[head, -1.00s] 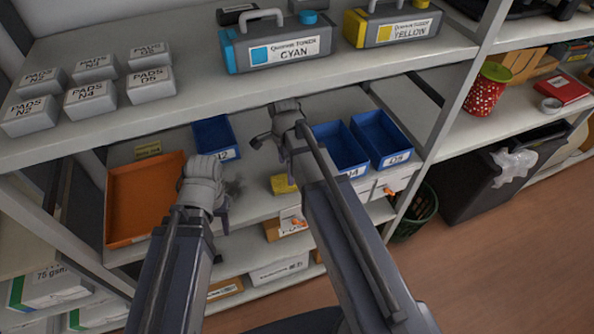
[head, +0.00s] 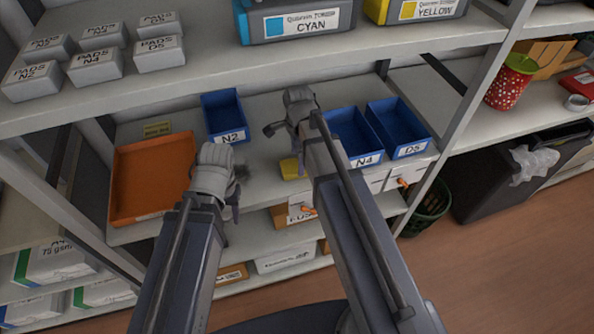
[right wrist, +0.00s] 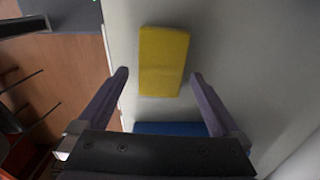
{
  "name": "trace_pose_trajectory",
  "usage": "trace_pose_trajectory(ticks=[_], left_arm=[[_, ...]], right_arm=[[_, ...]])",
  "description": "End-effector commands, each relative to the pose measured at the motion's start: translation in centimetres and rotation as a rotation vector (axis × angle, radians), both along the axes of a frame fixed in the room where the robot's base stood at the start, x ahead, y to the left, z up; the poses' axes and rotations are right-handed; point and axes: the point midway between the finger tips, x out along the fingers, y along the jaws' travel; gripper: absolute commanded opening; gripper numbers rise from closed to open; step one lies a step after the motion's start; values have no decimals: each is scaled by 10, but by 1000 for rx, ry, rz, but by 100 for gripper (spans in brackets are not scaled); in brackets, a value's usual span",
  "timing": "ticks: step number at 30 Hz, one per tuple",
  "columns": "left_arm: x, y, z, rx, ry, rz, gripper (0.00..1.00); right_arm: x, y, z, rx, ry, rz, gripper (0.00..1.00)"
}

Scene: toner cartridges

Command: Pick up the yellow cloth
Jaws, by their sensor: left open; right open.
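In the right wrist view the cloth (right wrist: 164,61) is a flat yellow block shape, straight ahead between the fingertips. My right gripper (head: 284,147) is open and empty above the shelf near the cloth; its fingers (right wrist: 159,75) show spread on either side of the cloth's near end, not closed on it. My left gripper (head: 236,192) is open and empty in front of the shelf, right of the orange tray.
The orange tray (head: 122,212) and blue bins N2 (head: 224,118), N4 (head: 352,138) and D5 (head: 398,127) share the shelf. The upper shelf (head: 210,83) overhangs, carrying pad boxes and toner cartridges. A blue edge (right wrist: 170,128) shows near my right gripper's base. A shelf post (head: 470,95) stands right.

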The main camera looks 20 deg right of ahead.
Motion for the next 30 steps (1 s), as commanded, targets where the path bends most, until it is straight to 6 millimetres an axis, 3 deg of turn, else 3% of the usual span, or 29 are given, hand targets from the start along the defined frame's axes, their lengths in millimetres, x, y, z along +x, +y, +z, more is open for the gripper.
trace_pose_trajectory(ticks=[1, 7, 17, 30], left_arm=[[0, 0, -13, 0, 0, 0, 50], [0, 0, -36, 0, 0, 0, 50], [0, 0, -37, 0, 0, 0, 50], [0, 0, -37, 0, 0, 0, 50]], right_arm=[[1, 1, -13, 0, 0, 1, 100], [2, 2, -36, 0, 0, 0, 100], [2, 2, -37, 0, 0, 0, 99], [2, 2, -37, 0, 0, 0, 49]])
